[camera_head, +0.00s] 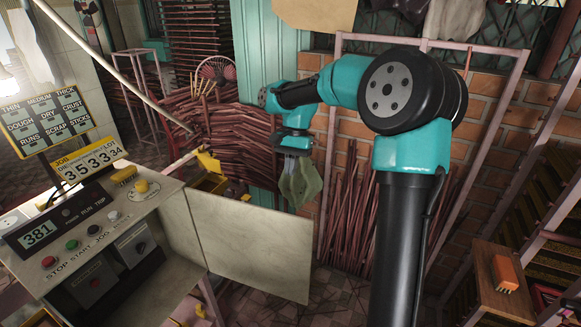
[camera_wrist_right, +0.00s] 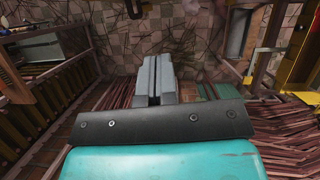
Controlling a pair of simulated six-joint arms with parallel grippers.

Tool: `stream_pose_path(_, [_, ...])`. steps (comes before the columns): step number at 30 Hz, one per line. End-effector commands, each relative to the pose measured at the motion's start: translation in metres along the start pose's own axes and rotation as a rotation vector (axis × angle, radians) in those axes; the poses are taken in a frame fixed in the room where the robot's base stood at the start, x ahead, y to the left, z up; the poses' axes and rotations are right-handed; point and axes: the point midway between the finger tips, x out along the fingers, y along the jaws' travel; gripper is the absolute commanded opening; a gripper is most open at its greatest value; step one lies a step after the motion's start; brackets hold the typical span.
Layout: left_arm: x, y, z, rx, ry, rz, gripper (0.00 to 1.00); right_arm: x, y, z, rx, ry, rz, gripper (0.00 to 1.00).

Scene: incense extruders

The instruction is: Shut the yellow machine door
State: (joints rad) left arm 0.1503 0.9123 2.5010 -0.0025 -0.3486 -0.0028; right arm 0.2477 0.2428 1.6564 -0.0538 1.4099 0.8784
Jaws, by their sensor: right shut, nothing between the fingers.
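The machine door (camera_head: 252,248) is a flat pale cream panel, only faintly yellowish. It stands swung open to the right of the control cabinet (camera_head: 125,205), and the cabinet's opening shows dark inside. My right gripper (camera_head: 299,200) is shut and empty, pointing down by the door's upper right corner. It appears to be beyond the door, and I cannot tell whether they touch. In the right wrist view the closed grey fingers (camera_wrist_right: 155,75) have nothing between them. My left gripper is not in view.
Bundles of incense sticks (camera_head: 235,145) are stacked behind. A pink metal frame (camera_head: 420,45) stands before the brick wall. A wooden stand with an orange box (camera_head: 505,273) is at the right.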

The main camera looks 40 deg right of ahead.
Motion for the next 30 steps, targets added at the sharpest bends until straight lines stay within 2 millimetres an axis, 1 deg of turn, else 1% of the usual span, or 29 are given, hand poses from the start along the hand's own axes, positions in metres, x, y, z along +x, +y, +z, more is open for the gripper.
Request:
stream_pose_path(1, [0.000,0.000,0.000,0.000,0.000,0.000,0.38,0.009,0.000,0.000,0.000,-0.002,0.003,0.00])
stream_pose_path(13, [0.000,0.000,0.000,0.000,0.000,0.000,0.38,0.077,0.001,0.000,0.001,-0.002,0.002,0.00])
stream_pose_path(15, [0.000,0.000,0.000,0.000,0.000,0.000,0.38,0.079,0.000,0.013,-0.004,0.000,0.000,0.00])
stream_pose_path(21, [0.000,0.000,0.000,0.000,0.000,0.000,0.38,0.087,0.000,0.033,-0.002,-0.001,0.000,0.00])
stream_pose_path(25, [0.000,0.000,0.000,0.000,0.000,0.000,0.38,0.089,0.000,0.037,-0.001,-0.001,-0.001,0.00])
stream_pose_path(30, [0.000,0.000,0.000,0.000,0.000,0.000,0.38,0.089,0.000,0.037,0.000,-0.001,-0.001,0.00])
